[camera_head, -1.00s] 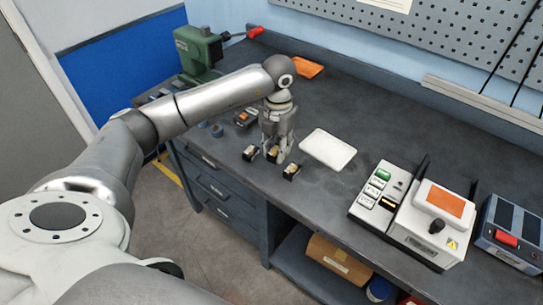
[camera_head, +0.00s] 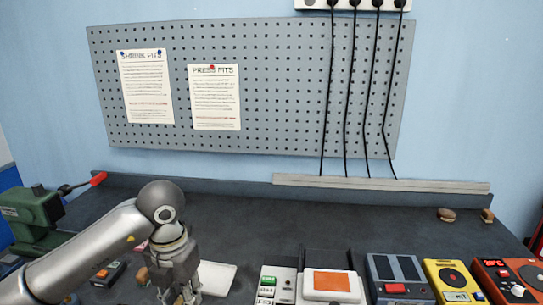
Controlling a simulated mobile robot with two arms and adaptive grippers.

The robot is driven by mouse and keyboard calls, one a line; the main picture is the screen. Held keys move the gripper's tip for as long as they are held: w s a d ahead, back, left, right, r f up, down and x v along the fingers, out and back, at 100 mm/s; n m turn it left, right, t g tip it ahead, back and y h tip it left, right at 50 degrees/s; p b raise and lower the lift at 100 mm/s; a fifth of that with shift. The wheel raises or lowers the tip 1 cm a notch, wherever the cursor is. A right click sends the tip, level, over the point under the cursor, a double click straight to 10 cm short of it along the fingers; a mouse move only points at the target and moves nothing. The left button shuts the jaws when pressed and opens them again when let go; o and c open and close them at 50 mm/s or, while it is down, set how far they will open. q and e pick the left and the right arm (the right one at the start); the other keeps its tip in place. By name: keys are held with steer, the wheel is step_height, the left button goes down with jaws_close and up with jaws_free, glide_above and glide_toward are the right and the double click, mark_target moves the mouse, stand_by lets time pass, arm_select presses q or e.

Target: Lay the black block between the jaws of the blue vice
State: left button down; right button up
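My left gripper (camera_head: 180,294) reaches down toward the bench at the bottom edge of the head view, left of a white flat pad (camera_head: 216,278). Its fingertips are at the picture's edge, so I cannot tell whether they are open or shut, or on what. I cannot make out the black block in this view; the bench in front of the gripper is cut off by the frame. I see no vice that I can tell is the blue one. My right gripper is not in view.
A green machine (camera_head: 30,218) with a red-tipped lever stands at the left. A small dark box with orange (camera_head: 108,273) lies left of the gripper. White (camera_head: 332,286), blue (camera_head: 398,275), yellow (camera_head: 452,280) and orange (camera_head: 508,278) devices line the front right.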

arm_select(q)
steer(key=m, duration=0.2)
steer(key=s+m, duration=0.1)
steer(key=m, duration=0.2)
steer(key=shift+s+f+m, duration=0.25)
steer(key=shift+f+m, duration=0.1)
steer(key=shift+m, duration=0.05)
steer(key=m, duration=0.2)
steer(key=s+m, duration=0.1)
steer(key=shift+f+m, duration=0.3)
steer(key=shift+m, duration=0.1)
steer(key=s+f+m, duration=0.1)
steer(key=s+m, duration=0.3)
steer(key=m, duration=0.8)
steer(key=s+f+m, duration=0.2)
steer(key=s+m, duration=0.2)
steer(key=m, duration=0.8)
steer(key=shift+d+f, duration=0.15)
steer(key=shift+f, duration=0.05)
